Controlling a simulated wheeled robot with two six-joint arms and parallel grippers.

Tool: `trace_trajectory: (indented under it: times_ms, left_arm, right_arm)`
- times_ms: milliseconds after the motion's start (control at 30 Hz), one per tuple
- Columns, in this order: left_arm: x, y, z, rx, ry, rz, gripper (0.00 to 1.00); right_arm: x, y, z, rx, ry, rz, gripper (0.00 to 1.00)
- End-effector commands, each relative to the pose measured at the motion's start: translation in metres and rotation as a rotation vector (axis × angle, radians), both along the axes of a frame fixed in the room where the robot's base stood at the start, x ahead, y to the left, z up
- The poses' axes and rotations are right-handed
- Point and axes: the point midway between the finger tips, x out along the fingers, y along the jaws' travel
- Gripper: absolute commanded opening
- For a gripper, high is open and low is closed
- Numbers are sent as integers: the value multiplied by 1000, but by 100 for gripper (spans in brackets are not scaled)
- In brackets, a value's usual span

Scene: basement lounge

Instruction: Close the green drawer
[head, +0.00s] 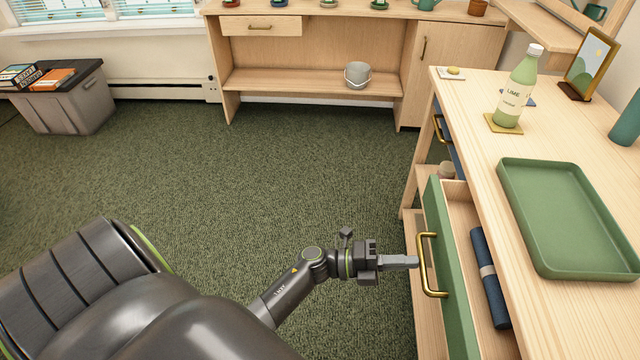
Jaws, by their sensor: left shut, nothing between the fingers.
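The green drawer (437,219) is pulled out of the wooden cabinet on the right. Its green front carries a brass handle (424,266). My left gripper (412,262) is shut and empty. Its fingertips are right at the left side of the brass handle; I cannot tell whether they touch it. My right gripper is not in view.
On the cabinet top (467,119) are a green tray (570,215), a lime bottle (518,88) and a picture frame (590,60). A blue drawer (447,143) is further back. Green carpet (270,180) is clear to the left. A shelf unit (310,83) stands behind.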

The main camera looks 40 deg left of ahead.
Motion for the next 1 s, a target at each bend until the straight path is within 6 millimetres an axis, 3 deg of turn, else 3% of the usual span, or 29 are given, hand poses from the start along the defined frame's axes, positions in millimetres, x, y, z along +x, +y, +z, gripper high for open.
trace_trajectory:
  times_ms: [200, 400, 633, 1000]
  left_arm:
    - [32, -47, 1, -5, -1, -1, 0]
    - [53, -78, 0, -4, -2, -1, 0]
    - [66, -97, 0, -1, 0, -1, 0]
    - [70, -104, 1, 0, -1, 0, 0]
  right_arm:
    - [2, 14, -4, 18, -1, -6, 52]
    - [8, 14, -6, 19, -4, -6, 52]
    - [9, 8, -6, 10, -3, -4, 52]
    - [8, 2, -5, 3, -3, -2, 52]
